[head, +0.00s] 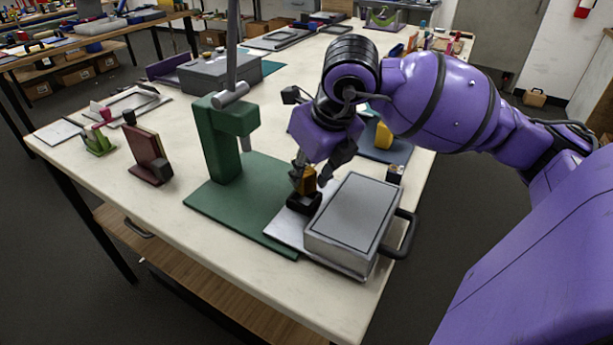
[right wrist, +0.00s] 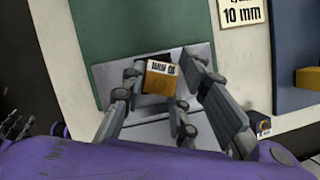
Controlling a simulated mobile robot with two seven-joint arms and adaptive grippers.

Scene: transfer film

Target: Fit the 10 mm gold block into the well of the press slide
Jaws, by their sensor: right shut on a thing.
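The gold block (head: 308,184) is between the fingers of my right gripper (head: 322,178), which is shut on it. In the right wrist view the block (right wrist: 161,82) shows a printed label on its edge. My right gripper's fingers (right wrist: 165,92) lie either side of it. The block is at the black holder (head: 303,204) on the pale metal slide (head: 285,232). I cannot tell if its lower end is inside the well. The green press (head: 226,140) stands on its green base to the left. Dark finger-like parts at the left edge of the right wrist view may be my left gripper (right wrist: 15,127).
A grey box (head: 350,215) with a black side handle stands close right of the holder. Another gold block (head: 384,135) is on a blue mat behind my gripper. A "10 mm" label (right wrist: 241,14) lies on the table.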

